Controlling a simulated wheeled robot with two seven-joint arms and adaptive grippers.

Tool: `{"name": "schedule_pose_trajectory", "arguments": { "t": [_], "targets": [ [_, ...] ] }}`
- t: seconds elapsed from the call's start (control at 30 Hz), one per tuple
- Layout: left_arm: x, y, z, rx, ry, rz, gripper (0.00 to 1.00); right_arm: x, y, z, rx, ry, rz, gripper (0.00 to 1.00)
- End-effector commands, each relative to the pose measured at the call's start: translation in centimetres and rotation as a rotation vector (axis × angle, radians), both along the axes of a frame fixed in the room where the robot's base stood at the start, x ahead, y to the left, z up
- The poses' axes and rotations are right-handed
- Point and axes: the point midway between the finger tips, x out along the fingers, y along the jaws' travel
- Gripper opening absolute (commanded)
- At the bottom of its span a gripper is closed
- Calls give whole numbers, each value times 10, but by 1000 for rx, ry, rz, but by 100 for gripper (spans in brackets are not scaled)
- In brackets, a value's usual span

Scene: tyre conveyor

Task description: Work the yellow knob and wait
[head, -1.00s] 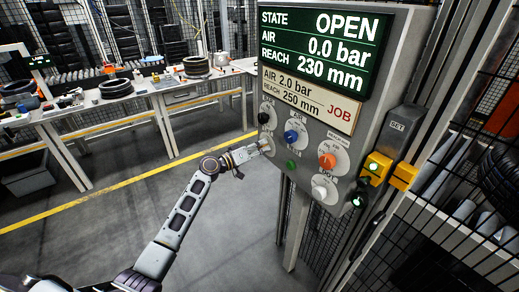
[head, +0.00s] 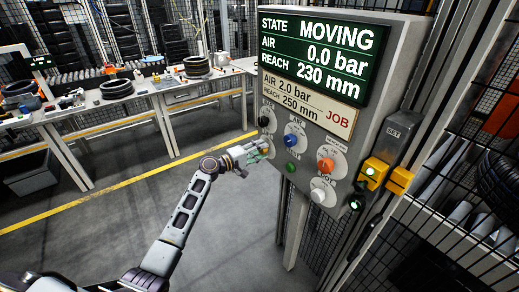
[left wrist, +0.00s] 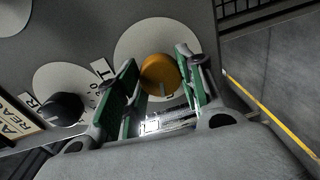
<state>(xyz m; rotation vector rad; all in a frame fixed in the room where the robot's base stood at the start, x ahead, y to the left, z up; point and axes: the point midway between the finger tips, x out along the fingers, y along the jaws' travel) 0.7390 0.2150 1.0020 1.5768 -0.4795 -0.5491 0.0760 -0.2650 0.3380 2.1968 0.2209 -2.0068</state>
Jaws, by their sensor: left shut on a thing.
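The yellow knob (left wrist: 160,75) sits on a white round dial in the left wrist view, between the two green-padded fingers of my left gripper (head: 260,151). The gripper is shut on the knob, at the lower left of the control panel (head: 388,65); in the head view it mostly hides the knob. The screen (head: 320,50) reads STATE MOVING, AIR 0.0 bar, REACH 230 mm. The job plate (head: 305,100) below reads AIR 2.0 bar, REACH 250 mm. My right gripper is not in view.
The panel also has a black knob (head: 265,121), a blue knob (head: 291,139), an orange knob (head: 326,165), a white knob (head: 319,195) and a green button (head: 291,168). A yellow switch (head: 374,172) sits right. Benches with tyres (head: 197,66) stand at back left.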

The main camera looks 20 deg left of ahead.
Motion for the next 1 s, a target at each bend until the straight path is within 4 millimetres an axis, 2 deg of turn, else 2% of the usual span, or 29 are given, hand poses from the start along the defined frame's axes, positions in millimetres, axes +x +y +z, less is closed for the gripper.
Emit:
{"name": "schedule_pose_trajectory", "arguments": {
  "t": [0.2,0.87,0.9,1.0],
  "targets": [
    [0,1,1,-108,85,3,14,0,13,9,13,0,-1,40],
    [0,2,-1,-174,137,3,14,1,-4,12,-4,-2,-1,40],
    [0,2,-1,-173,136,3,40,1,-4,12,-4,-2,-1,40],
    [0,1,-1,-173,136,3,53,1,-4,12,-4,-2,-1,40]
  ]
}}
